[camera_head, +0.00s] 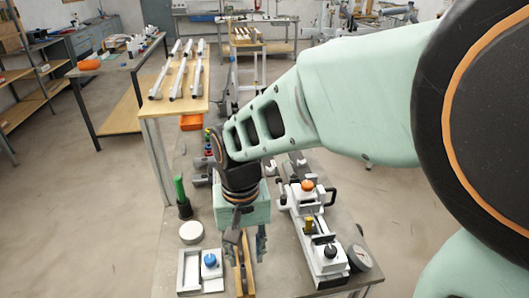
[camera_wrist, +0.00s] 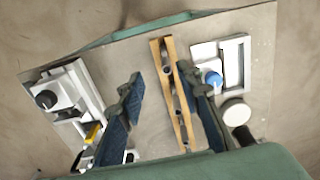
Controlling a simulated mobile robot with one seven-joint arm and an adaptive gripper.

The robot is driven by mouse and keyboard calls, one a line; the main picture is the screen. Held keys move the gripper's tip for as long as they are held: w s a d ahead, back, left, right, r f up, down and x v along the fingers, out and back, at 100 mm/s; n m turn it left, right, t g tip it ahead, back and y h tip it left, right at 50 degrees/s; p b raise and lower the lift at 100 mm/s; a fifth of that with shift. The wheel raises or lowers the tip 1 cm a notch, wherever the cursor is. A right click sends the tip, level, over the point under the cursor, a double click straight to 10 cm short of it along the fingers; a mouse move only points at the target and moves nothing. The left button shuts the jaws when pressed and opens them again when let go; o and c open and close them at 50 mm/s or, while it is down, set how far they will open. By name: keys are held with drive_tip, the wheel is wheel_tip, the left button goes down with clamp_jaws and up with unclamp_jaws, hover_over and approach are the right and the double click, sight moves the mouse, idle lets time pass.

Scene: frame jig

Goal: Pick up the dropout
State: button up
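My gripper (camera_head: 247,243) is low over the bench, pointing down. In the wrist view its two dark blue fingers (camera_wrist: 160,74) are spread apart, with nothing held between them. A narrow wooden strip (camera_wrist: 172,76) lies below and between the fingers, carrying several small dark or metallic pieces in a row. The dropout may be one of these pieces, but they are too small to tell. In the head view the strip (camera_head: 239,280) is partly hidden by my gripper. I cannot tell how high the fingertips are above it.
A white frame with a blue knob (camera_head: 209,262) is left of the strip. A long white jig (camera_head: 314,232) with orange and black knobs is to the right. Tubes (camera_head: 177,84) lie on a back table.

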sight(243, 265)
wheel_tip(243, 265, down, 4)
drive_tip(key=shift+a+r, duration=0.1)
drive_tip(key=shift+r, duration=0.1)
drive_tip(key=shift+w+a+f, duration=0.1)
drive_tip(key=shift+a+f, duration=0.05)
drive_tip(key=shift+f, duration=0.65)
drive_tip(key=shift+w+a+f, duration=0.1)
drive_tip(key=shift+f, duration=0.75)
drive_tip(key=shift+w+a+f, duration=0.1)
drive_tip(key=shift+a+f, duration=0.05)
drive_tip(key=shift+f, duration=0.65)
clamp_jaws()
